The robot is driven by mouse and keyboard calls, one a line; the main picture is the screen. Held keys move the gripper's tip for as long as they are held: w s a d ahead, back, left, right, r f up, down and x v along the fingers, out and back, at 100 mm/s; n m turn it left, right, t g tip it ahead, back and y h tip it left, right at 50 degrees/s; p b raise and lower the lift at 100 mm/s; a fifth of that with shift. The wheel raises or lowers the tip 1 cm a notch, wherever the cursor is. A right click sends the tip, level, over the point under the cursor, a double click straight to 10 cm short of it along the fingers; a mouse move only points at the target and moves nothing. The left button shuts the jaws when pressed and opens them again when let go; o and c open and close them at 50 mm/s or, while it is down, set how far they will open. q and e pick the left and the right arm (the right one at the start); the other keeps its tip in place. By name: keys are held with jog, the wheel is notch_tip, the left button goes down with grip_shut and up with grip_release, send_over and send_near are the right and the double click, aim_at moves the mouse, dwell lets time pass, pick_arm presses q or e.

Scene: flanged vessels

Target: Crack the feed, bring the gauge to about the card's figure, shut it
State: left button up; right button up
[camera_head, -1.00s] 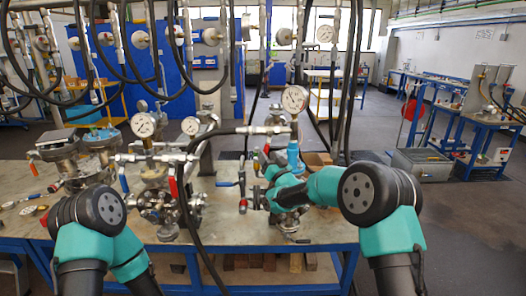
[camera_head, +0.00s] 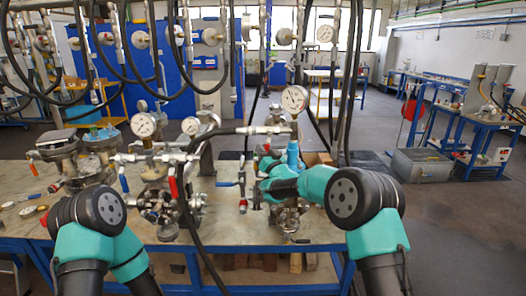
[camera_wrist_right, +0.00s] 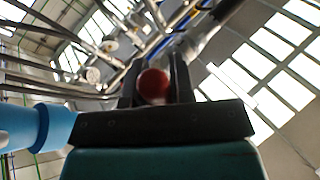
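The flanged vessel (camera_head: 288,219) at the right of the bench carries a round white gauge (camera_head: 295,99) on its upper pipework. The gauge's needle is too small to read. A blue upright cylinder (camera_head: 293,155) stands on this vessel and also shows at the left of the right wrist view (camera_wrist_right: 40,126). My right gripper (camera_wrist_right: 153,82) has its dark fingers on both sides of a round red knob (camera_wrist_right: 153,87). Whether they press on it is unclear. In the head view this gripper is partly hidden near the vessel's pipes. My left gripper is out of view. I cannot make out the card.
A middle vessel (camera_head: 160,205) with two gauges and another at the left (camera_head: 62,160) stand on the bench. A blue-handled and red-handled valve pipe (camera_head: 242,184) stands just left of the right vessel.

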grip_shut()
jog(key=n+g, duration=0.1)
jog(key=d+n, duration=0.1)
jog(key=n+g, duration=0.1)
jog(key=shift+d+f+n+g+y, duration=0.25)
jog(key=shift+d+n+g+y, duration=0.05)
jog(key=shift+d+n, duration=0.1)
jog(key=o, duration=0.5)
grip_release()
jog(key=v, duration=1.7)
jog(key=shift+s+d+f, duration=0.1)
jog(key=shift+s+f, duration=0.05)
jog(key=shift+s, duration=0.05)
